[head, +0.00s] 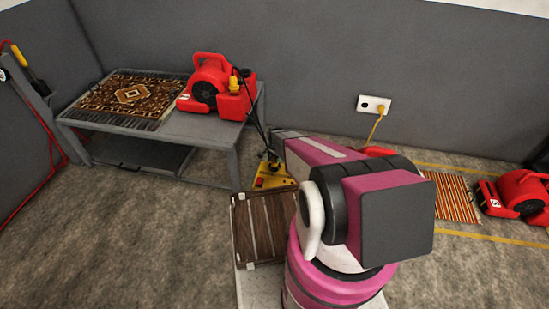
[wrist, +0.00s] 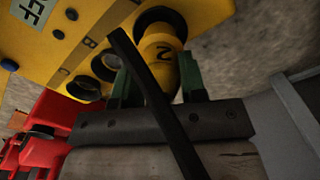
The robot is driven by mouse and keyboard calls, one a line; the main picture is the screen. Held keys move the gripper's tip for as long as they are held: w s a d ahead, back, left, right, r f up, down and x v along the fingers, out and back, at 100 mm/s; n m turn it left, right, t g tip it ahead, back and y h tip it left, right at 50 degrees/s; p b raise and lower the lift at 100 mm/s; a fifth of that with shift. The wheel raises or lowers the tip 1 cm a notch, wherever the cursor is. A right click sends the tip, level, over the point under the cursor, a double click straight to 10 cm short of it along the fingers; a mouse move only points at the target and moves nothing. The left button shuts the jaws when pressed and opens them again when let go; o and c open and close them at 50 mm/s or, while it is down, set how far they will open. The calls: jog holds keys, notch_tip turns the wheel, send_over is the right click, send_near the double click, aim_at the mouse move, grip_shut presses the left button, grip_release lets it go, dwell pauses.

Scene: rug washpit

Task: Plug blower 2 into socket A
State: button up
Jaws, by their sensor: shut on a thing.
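The yellow socket box (head: 273,177) sits on the floor by the table's right leg. In the wrist view the box (wrist: 60,45) shows "OFF", a "B" and several round dark sockets in a row. My gripper (wrist: 158,82) has its green fingers shut on a yellow plug marked 2 (wrist: 164,55). The plug points at the dark socket ring at the row's upper end, very close to it or in its mouth; how deep it sits is hidden. That socket's letter is not clear. A red blower (head: 208,82) stands on the table; its number is too small to read.
A patterned rug (head: 131,95) lies on the grey table (head: 180,130). A wall outlet (head: 374,103) holds a yellow plug with a cord. Another red blower (head: 517,194) stands right, beside a striped rug (head: 450,197). A black strip (wrist: 160,105) crosses before my fingers.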

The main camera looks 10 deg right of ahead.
jog(key=shift+f, duration=1)
jog(key=o, duration=1.1)
jog(key=shift+c, duration=0.2)
notch_tip(320, 180, up, 11)
jog(key=shift+f, duration=0.1)
jog(key=s+r+n, duration=0.5)
jog(key=s+r, duration=0.6)
jog(key=r, duration=0.3)
jog(key=s+r+n, duration=0.5)
jog(key=s+r, duration=0.7)
jog(key=r, duration=0.2)
jog(key=shift+r, duration=0.15)
